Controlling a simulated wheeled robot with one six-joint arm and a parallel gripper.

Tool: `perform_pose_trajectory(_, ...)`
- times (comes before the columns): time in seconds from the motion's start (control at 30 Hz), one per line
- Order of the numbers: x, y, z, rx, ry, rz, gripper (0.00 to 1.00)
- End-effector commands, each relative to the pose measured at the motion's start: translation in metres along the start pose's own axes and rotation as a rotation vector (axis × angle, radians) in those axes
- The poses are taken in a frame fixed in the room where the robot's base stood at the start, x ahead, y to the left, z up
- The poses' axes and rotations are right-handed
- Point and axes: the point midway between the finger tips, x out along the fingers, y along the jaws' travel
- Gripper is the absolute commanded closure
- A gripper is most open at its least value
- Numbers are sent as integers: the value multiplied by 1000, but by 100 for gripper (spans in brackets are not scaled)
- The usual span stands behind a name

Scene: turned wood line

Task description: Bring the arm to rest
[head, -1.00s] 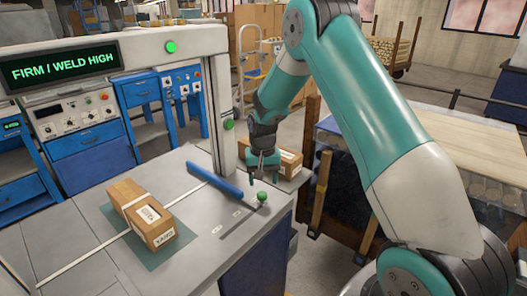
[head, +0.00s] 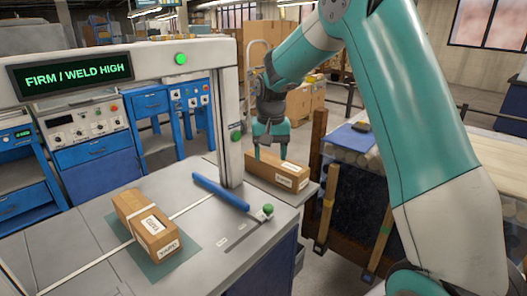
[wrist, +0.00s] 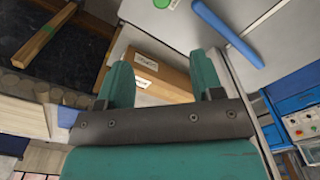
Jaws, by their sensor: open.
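My gripper (head: 271,155) is teal with a dark wrist and points down above the far right end of the grey bench. That box also shows in the head view (head: 278,174), lying on the grey surface by the fingertips. I cannot tell whether the fingers touch it.
Another labelled box (head: 149,224) lies on a green mat at the bench's left. A wooden-posted stand (head: 345,200) is at right.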

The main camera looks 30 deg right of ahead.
Motion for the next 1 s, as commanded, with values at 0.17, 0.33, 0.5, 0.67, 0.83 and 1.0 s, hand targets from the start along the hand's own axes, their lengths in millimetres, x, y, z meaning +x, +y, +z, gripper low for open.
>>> perform_pose_trajectory(0.17, 0, 0, 0, 0, 0, 0, 40)
perform_pose_trajectory(0.33, -10, -12, 17, -62, 4, -18, 40)
perform_pose_trajectory(0.5, -46, -51, 104, -348, 17, -105, 40)
perform_pose_trajectory(0.67, -71, -72, 222, -696, 25, -221, 40)
perform_pose_trajectory(0.83, -76, -65, 321, -977, 25, -327, 40)
perform_pose_trajectory(1.0, -74, -54, 366, -1106, 20, -381, 40)
